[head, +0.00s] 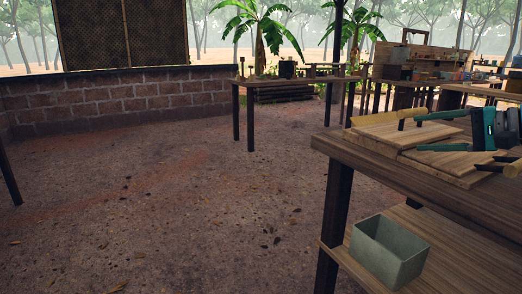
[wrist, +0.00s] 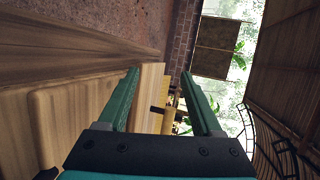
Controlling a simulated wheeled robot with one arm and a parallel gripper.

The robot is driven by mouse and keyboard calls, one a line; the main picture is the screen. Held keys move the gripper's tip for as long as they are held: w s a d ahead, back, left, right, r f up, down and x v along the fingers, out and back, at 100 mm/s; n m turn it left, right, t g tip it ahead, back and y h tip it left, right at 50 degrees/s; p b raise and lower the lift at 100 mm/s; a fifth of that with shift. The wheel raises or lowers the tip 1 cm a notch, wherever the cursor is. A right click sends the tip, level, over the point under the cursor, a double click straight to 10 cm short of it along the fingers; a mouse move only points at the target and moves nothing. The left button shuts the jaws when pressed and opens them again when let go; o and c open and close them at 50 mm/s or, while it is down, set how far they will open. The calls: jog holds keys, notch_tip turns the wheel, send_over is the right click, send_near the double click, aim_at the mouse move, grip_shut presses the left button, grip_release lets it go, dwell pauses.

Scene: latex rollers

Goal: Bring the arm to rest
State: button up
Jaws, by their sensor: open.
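My gripper (head: 418,131) is at the right of the head view, over the near wooden bench (head: 335,141). Its two teal fingers are spread apart and point left. Light wooden boards (head: 380,140) lie on the bench top, below and beside the fingers. In the wrist view my gripper (wrist: 160,75) shows both fingers apart with nothing held between them. A light wooden piece (wrist: 150,85) shows beyond the gap. I cannot tell whether the fingers touch the boards. The rest of my arm is mostly outside the head view.
A grey open bin (head: 388,250) sits on the bench's lower shelf. A small table (head: 300,80) stands farther back, with more loaded benches (head: 450,85) at the back right. A low brick wall (head: 130,100) runs along the left. The dirt floor (head: 150,210) between is clear.

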jog(key=a+f+n+g, duration=0.2)
jog(key=a, duration=0.6)
jog(key=a+f+n+g, duration=0.1)
jog(key=a+f+g, duration=0.15)
jog(key=a, duration=0.55)
jog(key=s+a+f+n+g+h, duration=0.2)
jog(key=s+a+f+n+g, duration=0.15)
jog(key=s+a+f, duration=0.65)
jog(key=s+a+f+n+g+h, duration=0.25)
jog(key=s+a+f, duration=0.25)
jog(key=s+f, duration=0.35)
jog(key=s+d+f+g+h, duration=0.1)
jog(key=s+d+f+h, duration=0.1)
jog(key=s+f, duration=0.4)
jog(key=s+d+f+n+g+h, duration=0.1)
jog(key=s+d+f+h, duration=0.2)
jog(key=s+f, duration=0.2)
jog(key=s, duration=0.2)
jog(key=shift+s+d+f, duration=0.25)
jog(key=shift+s+f, duration=0.1)
jog(key=shift+s, duration=0.05)
